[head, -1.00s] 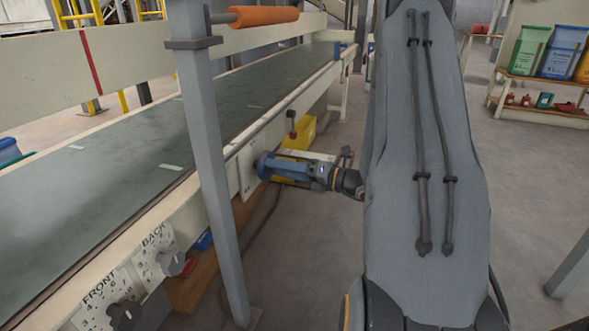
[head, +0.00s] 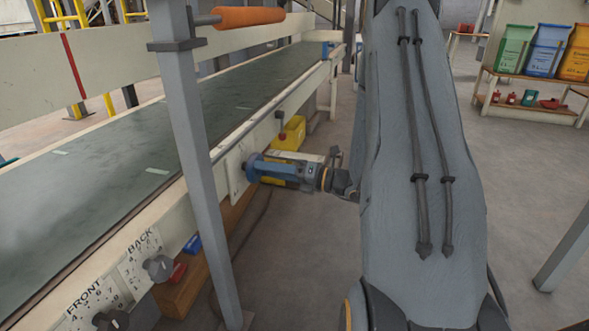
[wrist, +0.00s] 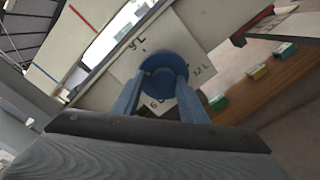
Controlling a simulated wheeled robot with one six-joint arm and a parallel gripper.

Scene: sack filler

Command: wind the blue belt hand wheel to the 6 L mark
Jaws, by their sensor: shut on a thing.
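The blue hand wheel (wrist: 165,75) is mounted on a white dial plate (wrist: 196,55) in the wrist view. The plate shows the marks 9 L at upper left, 12 L at right and a 6 at the bottom. My gripper (wrist: 165,97) is shut on the wheel, with one blue finger on each side of it. In the head view my gripper (head: 258,168) reaches the plate (head: 236,172) on the belt's side. The wheel is mostly hidden there. I cannot tell which mark the wheel points to.
A grey post (head: 200,160) stands in front of the belt (head: 110,200), left of my gripper. FRONT and BACK knobs (head: 158,267) are on the frame nearby. A yellow box (head: 290,135) sits beyond the gripper.

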